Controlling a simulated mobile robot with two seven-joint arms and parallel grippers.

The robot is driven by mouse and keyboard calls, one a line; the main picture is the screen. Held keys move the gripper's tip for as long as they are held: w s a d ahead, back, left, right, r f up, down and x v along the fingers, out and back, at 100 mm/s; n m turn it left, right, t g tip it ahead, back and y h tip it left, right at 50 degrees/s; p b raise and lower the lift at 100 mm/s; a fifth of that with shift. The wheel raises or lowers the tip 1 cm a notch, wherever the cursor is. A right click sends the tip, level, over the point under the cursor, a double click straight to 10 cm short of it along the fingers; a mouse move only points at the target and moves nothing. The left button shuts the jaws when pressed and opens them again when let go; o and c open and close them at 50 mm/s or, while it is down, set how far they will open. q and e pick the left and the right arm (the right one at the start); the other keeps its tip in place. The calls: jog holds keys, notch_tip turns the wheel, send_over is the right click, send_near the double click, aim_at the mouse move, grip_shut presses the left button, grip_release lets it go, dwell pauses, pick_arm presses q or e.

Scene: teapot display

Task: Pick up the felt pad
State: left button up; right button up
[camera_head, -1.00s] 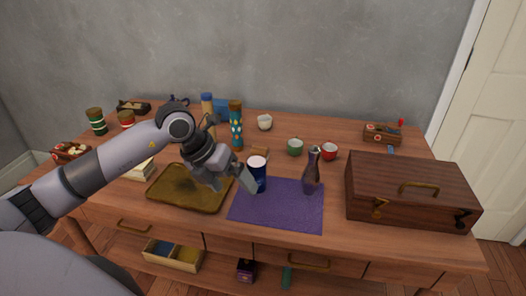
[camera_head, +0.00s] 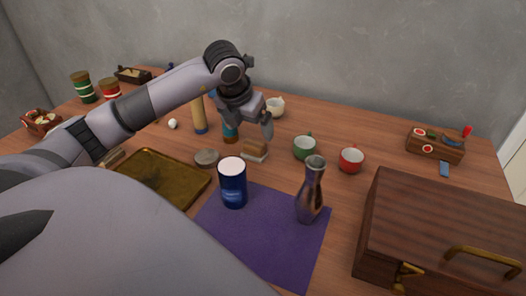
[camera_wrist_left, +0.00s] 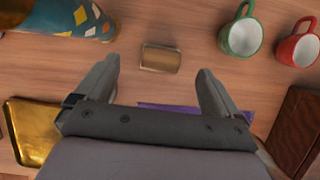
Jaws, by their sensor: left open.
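A small brown block, which looks like the felt pad (camera_head: 255,151), lies on the table behind the blue cup. In the left wrist view the pad (camera_wrist_left: 161,58) is a tan-brown rectangle on bare wood, ahead of and between the fingertips. My left gripper (camera_head: 252,125) is open and empty, pointing down just above and behind the pad in the head view. Its two fingers show spread apart in the left wrist view (camera_wrist_left: 158,72). The fingers do not touch the pad. My right gripper is not in view.
A patterned cylinder (camera_head: 230,131) stands left of the pad, and a round grey lid-like piece (camera_head: 206,158) lies nearby. A green cup (camera_head: 304,148) and red cup (camera_head: 351,160) stand right. The blue cup (camera_head: 233,185) and a metal vase (camera_head: 310,190) are in front.

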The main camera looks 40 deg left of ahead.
aim_at(254, 143)
pick_arm(q)
jog(key=x, duration=0.7)
jog(key=shift+s+d+f, duration=0.2)
jog(key=shift+s+d, duration=0.1)
jog(key=shift+s, duration=0.1)
jog(key=c, duration=1.1)
